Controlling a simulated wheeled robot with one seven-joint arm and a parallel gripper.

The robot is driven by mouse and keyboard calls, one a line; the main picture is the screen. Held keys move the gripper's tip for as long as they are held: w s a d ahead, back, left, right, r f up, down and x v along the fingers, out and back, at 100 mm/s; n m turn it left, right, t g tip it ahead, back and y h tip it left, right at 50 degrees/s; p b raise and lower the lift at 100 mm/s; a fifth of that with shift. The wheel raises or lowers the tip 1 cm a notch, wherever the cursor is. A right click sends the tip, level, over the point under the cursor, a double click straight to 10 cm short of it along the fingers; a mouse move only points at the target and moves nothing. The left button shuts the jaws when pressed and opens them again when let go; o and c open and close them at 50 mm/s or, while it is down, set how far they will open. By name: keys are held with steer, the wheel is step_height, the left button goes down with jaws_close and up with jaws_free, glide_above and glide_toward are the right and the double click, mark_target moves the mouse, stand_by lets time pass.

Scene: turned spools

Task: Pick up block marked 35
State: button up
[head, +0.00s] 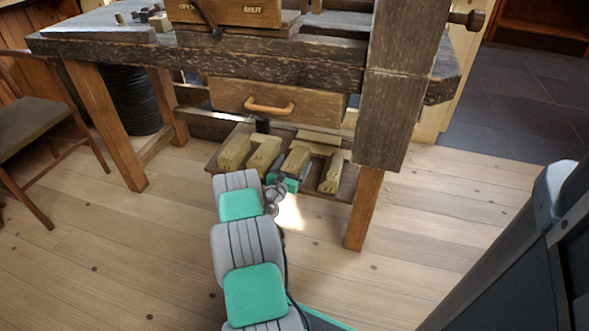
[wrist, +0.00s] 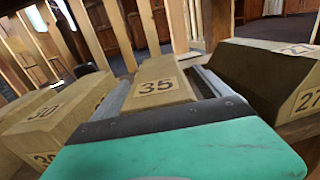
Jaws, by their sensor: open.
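The block marked 35 (wrist: 158,86) is a tan wooden block with its number on the top face, at the centre of the wrist view. In the head view it appears to be the block (head: 297,158) just beyond my gripper on the low shelf (head: 346,190). My gripper (wrist: 168,78) is open, with one grey finger along each side of the block. Contact between fingers and block cannot be told. The teal palm hides the block's near end. In the head view my gripper (head: 285,181) reaches in at the shelf's front edge.
A block marked 30 (wrist: 50,112) lies close on the left and a darker-looking block marked 27 (wrist: 265,75) on the right. Another block (head: 234,151) is farther left. The workbench top and drawer (head: 280,101) overhang the shelf; a bench leg (head: 364,208) stands right.

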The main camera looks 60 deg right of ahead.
steer(key=shift+d+r, duration=0.1)
steer(key=shift+c, duration=0.6)
steer(key=c, duration=1.7)
